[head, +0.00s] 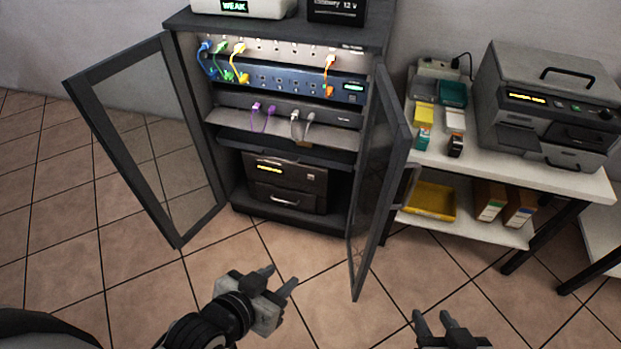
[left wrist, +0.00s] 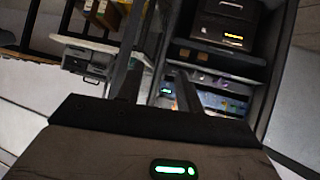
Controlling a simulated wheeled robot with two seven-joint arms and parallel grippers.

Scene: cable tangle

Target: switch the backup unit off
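A dark box-shaped unit with a small lit yellow display and a handled lower panel (head: 285,184) stands at the bottom of the open cabinet; it looks like the backup unit. Its switch is too small to make out. It also shows in the left wrist view (left wrist: 222,28), where the scene appears upside down. My left gripper (head: 281,279) is open and empty, in front of the cabinet and apart from it. Its two fingers also show apart in the left wrist view (left wrist: 157,88). My right gripper (head: 432,316) is open and empty at the bottom edge, right of the left one.
The left glass door (head: 140,130) and right glass door (head: 378,190) both stand open. Above the unit are a blue patch panel (head: 285,85) and colored cables. A white side table (head: 540,178) with a printer-like machine (head: 550,100) stands right. Floor before the cabinet is clear.

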